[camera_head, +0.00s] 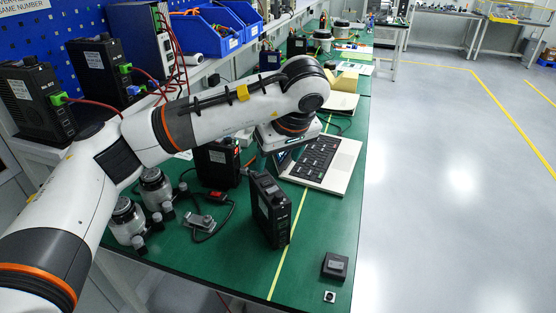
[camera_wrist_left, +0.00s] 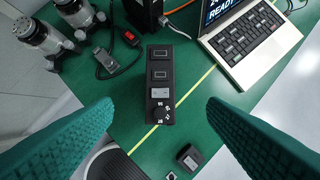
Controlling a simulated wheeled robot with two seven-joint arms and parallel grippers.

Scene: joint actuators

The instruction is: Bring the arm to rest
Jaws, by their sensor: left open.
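My left arm (camera_head: 215,112) comes in from the left and reaches across the green bench. My left gripper (camera_head: 268,158) is over the bench, mostly hidden behind the wrist and the black device. In the left wrist view its two green ridged fingers (camera_wrist_left: 160,103) are wide apart with nothing between them. A black controller box (camera_head: 270,208) stands on the bench below; it also shows in the wrist view (camera_wrist_left: 160,80), apart from the fingers. Two silver actuators (camera_head: 127,218) stand at the left. My right gripper is not in view.
An open laptop (camera_head: 335,165) stands right of the gripper. A small black block (camera_head: 335,265) lies near the bench's front right edge. A shelf with black power units (camera_head: 38,98) and blue bins (camera_head: 208,32) runs along the left. The floor at the right is clear.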

